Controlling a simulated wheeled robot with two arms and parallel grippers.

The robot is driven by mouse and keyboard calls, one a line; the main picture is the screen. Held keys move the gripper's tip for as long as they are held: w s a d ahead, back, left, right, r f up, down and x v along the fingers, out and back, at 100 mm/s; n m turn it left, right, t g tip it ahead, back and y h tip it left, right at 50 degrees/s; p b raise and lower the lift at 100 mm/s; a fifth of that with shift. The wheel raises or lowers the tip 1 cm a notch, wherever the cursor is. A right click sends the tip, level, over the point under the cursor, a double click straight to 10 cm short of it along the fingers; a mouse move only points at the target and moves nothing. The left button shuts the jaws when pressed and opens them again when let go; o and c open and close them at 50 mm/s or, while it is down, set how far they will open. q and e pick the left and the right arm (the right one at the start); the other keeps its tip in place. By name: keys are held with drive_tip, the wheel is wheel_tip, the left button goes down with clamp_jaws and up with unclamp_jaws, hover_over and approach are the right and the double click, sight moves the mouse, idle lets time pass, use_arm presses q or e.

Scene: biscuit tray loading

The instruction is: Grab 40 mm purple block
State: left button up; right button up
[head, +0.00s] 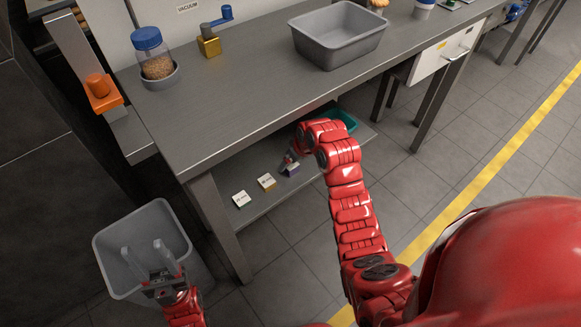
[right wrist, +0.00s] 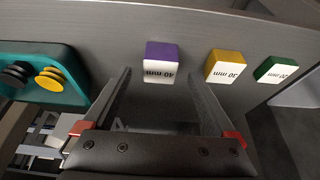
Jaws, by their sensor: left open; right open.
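The purple block (right wrist: 161,52), with a white face marked 40 mm, sits on the lower shelf. In the right wrist view it lies ahead of my right gripper (right wrist: 165,95), roughly between the lines of its two open fingers and apart from them. In the head view the purple block (head: 291,170) is partly hidden by my right gripper (head: 290,158), which reaches in under the tabletop. My left gripper (head: 147,250) is open and empty over the grey bin at lower left.
A yellow 30 mm block (right wrist: 226,65) and a green 20 mm block (right wrist: 277,69) stand to the right on the shelf. A teal tray (right wrist: 75,75) with black and yellow discs is on the left. The tabletop (head: 240,100) overhangs the shelf; a grey bin (head: 103,262) stands on the floor.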

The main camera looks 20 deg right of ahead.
drive_tip(key=shift+x, duration=1.15)
clamp_jaws()
drive_tip(key=shift+r, duration=0.1)
